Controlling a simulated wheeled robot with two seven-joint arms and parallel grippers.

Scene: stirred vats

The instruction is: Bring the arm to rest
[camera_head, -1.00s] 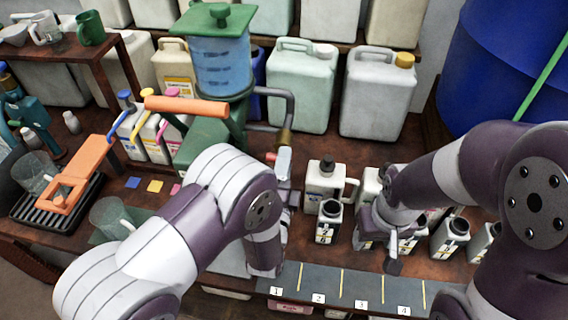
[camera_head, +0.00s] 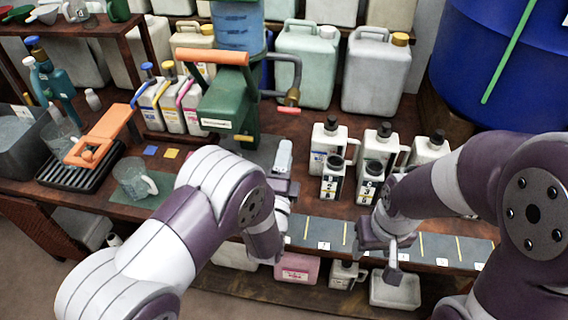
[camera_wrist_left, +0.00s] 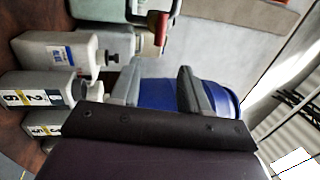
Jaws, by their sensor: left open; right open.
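My left arm reaches in from the left, and its gripper (camera_head: 284,160) is above the bench by the green press, left of the white jugs. In the left wrist view its two grey fingers (camera_wrist_left: 160,88) stand apart with nothing between them; a blue drum shows behind. My right arm comes in from the right. Its gripper (camera_head: 394,262) points down over the front edge of the bench, in front of the small numbered bottles. It looks empty, though its fingertips are hard to make out. Both arms are bent in front of my body.
White jugs (camera_head: 325,145) and small numbered bottles (camera_head: 333,182) stand on the bench near both grippers. A green press (camera_head: 228,110) with an orange handle is behind my left arm. A glass beaker (camera_head: 131,178) is at left. A white tub (camera_head: 395,289) sits on the lower shelf. A blue drum (camera_head: 490,65) stands at right.

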